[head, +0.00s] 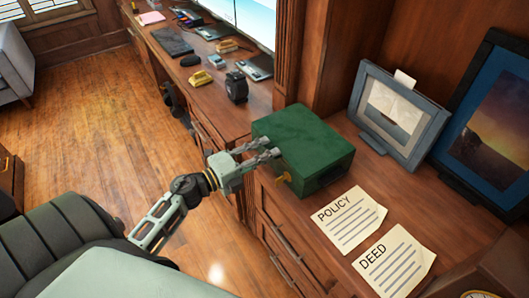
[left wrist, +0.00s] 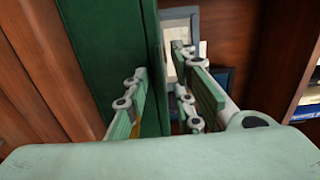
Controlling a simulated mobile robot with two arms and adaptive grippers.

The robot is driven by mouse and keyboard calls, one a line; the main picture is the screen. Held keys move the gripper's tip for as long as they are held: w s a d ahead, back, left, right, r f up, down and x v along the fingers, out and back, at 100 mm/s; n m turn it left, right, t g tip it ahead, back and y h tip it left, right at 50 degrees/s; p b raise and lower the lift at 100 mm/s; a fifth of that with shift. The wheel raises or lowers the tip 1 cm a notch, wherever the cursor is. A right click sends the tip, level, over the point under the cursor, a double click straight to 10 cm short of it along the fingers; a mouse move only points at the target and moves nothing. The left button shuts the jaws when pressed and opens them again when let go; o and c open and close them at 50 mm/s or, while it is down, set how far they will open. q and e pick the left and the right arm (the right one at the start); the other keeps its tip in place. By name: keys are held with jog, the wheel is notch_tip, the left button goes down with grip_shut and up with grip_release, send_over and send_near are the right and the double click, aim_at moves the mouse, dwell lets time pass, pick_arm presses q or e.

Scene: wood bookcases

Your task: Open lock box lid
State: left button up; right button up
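The green lock box (head: 305,140) stands on the wooden desktop with its lid down. A gold key (head: 284,178) sticks out of its front. My left gripper (head: 272,152) is at the box's front left edge, with its fingers apart. In the left wrist view the left gripper (left wrist: 168,100) shows a gap between its fingers, and the green box (left wrist: 100,40) fills the space behind the left finger. The box's edge shows between the fingers; whether they touch it I cannot tell. My right gripper is not in view.
Papers marked POLICY (head: 348,218) and DEED (head: 394,262) lie right of the box. A grey picture frame (head: 360,98) and a dark-framed picture (head: 490,130) stand behind.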

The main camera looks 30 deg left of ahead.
pick_arm(q)
grip_shut()
dwell(0.6)
